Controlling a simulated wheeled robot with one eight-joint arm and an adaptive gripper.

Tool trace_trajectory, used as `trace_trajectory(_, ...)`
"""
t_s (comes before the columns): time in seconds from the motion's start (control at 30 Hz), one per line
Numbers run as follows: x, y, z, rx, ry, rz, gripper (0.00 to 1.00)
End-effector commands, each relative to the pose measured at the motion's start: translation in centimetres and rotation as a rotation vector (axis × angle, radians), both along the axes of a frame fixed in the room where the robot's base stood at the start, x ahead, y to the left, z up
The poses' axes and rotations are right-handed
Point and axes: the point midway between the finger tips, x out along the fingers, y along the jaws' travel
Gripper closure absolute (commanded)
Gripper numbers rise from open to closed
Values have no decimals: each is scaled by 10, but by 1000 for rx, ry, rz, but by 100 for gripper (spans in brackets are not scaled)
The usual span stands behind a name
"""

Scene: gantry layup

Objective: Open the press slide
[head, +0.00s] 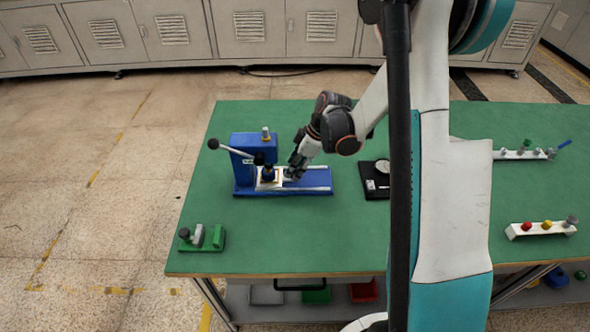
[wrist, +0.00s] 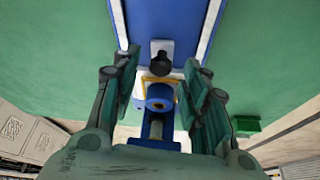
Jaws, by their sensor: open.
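The blue press (head: 247,165) stands on the left part of the green table, with a black-knobbed lever sticking out to the left. Its base (head: 312,182) has two pale rails running right. The white slide (head: 268,184) sits at the inner end of the rails, under the ram. In the wrist view, the slide (wrist: 174,47) carries a dark knob (wrist: 160,62), with the blue ram (wrist: 159,97) just beyond it. My gripper (head: 291,170) is just right of the ram, over the rails. In the wrist view my gripper (wrist: 160,82) is open, one finger either side, apart from the knob.
A green fixture (head: 203,238) is at the table's front left corner. A black block with a dial gauge (head: 378,180) lies right of the press. White racks stand at the right, one with coloured knobs (head: 542,228). Bare green table (head: 285,235) lies in front of the press.

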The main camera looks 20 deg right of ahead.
Motion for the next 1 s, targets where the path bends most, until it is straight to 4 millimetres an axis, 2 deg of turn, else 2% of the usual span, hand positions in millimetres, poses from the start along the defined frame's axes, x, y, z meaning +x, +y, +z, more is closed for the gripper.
trace_trajectory(0.1, 1, 2, -6, 0, 0, 0, 59)
trace_trajectory(0.4, 2, 2, -6, 0, 0, 0, 61)
trace_trajectory(0.57, 2, 2, -6, 0, 0, 0, 97)
trace_trajectory(0.6, 2, 2, -6, 0, 0, 0, 100)
trace_trajectory(0.8, 0, -3, -6, 0, 0, -2, 100)
trace_trajectory(1.0, -14, -40, -7, 0, -1, -6, 100)
